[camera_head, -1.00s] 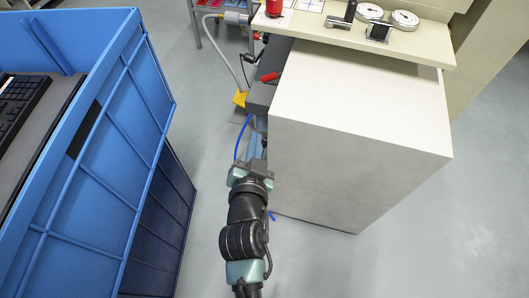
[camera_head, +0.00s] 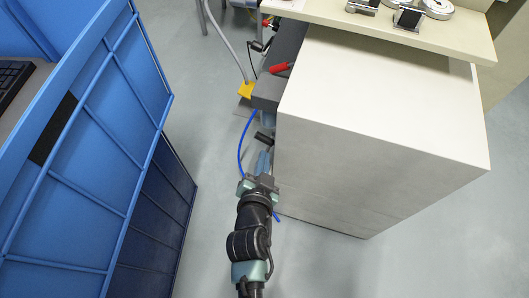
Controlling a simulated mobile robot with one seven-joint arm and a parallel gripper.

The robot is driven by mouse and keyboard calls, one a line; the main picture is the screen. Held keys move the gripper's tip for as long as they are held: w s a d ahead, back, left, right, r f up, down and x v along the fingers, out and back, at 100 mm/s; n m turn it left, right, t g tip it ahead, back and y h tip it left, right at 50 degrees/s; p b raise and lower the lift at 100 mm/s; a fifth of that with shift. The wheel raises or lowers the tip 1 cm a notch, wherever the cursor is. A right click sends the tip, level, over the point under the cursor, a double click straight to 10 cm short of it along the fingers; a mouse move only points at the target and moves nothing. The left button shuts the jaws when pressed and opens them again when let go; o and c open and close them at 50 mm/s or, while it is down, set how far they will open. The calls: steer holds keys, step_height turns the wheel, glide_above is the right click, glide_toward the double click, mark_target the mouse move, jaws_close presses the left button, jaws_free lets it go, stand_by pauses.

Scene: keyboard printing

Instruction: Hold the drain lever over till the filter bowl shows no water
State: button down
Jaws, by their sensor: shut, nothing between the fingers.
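My gripper (camera_head: 260,178) is low beside the left side of the pale cabinet, seen from above and behind. Its fingertips are small and hard to make out. A pale blue piece (camera_head: 262,162) shows just beyond it; I cannot tell whether this is the filter bowl, or whether the gripper touches it. A short black part (camera_head: 264,138) sticks out left from the cabinet side just above that. I cannot make out which part is the drain lever, nor any water level. A red-handled lever (camera_head: 281,67) sits higher up, by the dark grey block.
The pale cabinet (camera_head: 385,100) stands right of my arm. A blue crate-like bin (camera_head: 85,170) with a keyboard (camera_head: 14,78) stands left, with a strip of floor between. A blue hose (camera_head: 239,150) loops beside the gripper. A yellow piece (camera_head: 247,90) lies beyond.

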mark_target(260, 139)
steer(key=b+x, duration=0.2)
steer(key=x, duration=0.6)
steer(key=shift+w+f+b, duration=0.1)
steer(key=shift+w+b, duration=0.15)
steer(key=shift+b, duration=0.15)
steer(key=shift+w+a+f+n+h+b, duration=0.1)
steer(key=shift+a+f+n+h+b, duration=0.2)
steer(key=shift+n+b, duration=0.45)
steer(key=n+h+b, duration=0.1)
steer(key=a+f+n+g+b, duration=0.1)
steer(key=b, duration=0.1)
steer(key=shift+w+a+f+h, duration=0.15)
steer(key=shift+w+a+h, duration=0.1)
steer(key=shift+h, duration=0.15)
steer(key=shift+w+a+f+n+g+h+b, duration=0.1)
steer(key=shift+a+f+n+g+h+b, duration=0.1)
steer(key=shift+f+n+h+b, duration=0.5)
steer(key=shift+a+f+n+g+h+b, duration=0.1)
steer(key=shift+a+f+n+h+b, duration=0.2)
steer(key=shift+n+h+b, duration=0.65)
steer(key=shift+d, duration=0.1)
stand_by(0.3)
steer(key=shift+y, duration=0.25)
